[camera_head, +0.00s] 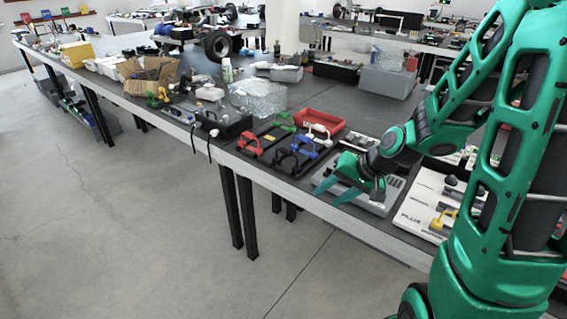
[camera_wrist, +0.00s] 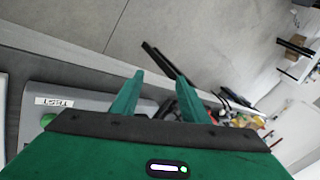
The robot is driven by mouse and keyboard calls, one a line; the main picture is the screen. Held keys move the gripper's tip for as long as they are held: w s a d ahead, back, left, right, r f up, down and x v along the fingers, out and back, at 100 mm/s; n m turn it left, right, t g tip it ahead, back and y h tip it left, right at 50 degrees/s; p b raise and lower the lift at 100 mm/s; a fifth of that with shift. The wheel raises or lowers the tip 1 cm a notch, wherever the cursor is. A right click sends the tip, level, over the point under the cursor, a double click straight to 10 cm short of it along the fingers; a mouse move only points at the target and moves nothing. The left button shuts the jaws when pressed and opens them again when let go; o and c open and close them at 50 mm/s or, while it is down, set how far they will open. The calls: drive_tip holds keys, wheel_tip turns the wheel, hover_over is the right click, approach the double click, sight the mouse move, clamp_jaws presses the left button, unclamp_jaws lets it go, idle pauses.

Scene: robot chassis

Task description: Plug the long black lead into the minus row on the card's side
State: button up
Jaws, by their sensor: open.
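My gripper (camera_head: 328,193) is open and empty above the grey panel box (camera_head: 378,209) near the table's front edge. In the wrist view its two green fingers (camera_wrist: 160,80) are apart with nothing between them. Black leads (camera_head: 287,159) with arched handles lie at the front of a dark tray, left of my gripper; I cannot tell which is the long one. A white board (camera_head: 412,207) marked "PLUS" lies to the right, with a yellow handled lead (camera_head: 443,219) on it. No minus row can be made out, and my arm hides part of the board.
The dark tray also holds red (camera_head: 248,143), blue (camera_head: 305,148), green and white handled leads. A red bin (camera_head: 320,121) stands behind it. A black box (camera_head: 223,124) with a cable hanging over the edge is further left. The floor in front is clear.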

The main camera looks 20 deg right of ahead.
drive_tip(key=w+a+m+t+y, duration=0.2)
drive_tip(key=w+a, duration=0.2)
drive_tip(key=w, duration=0.1)
drive_tip(key=m+t+h, duration=0.1)
drive_tip(key=m+t, duration=0.7)
drive_tip(key=m, duration=0.5)
approach(290, 154)
drive_tip(key=w, duration=0.3)
drive_tip(key=x, duration=0.4)
drive_tip(key=shift+w+a+f, duration=0.2)
drive_tip(key=shift+w+a, duration=0.05)
drive_tip(key=shift+w, duration=0.05)
drive_tip(key=x, duration=0.4)
drive_tip(key=shift+w+a, duration=0.1)
drive_tip(key=shift+a, duration=0.25)
drive_tip(key=shift+w+f, duration=0.15)
drive_tip(key=shift+w, duration=0.3)
clamp_jaws()
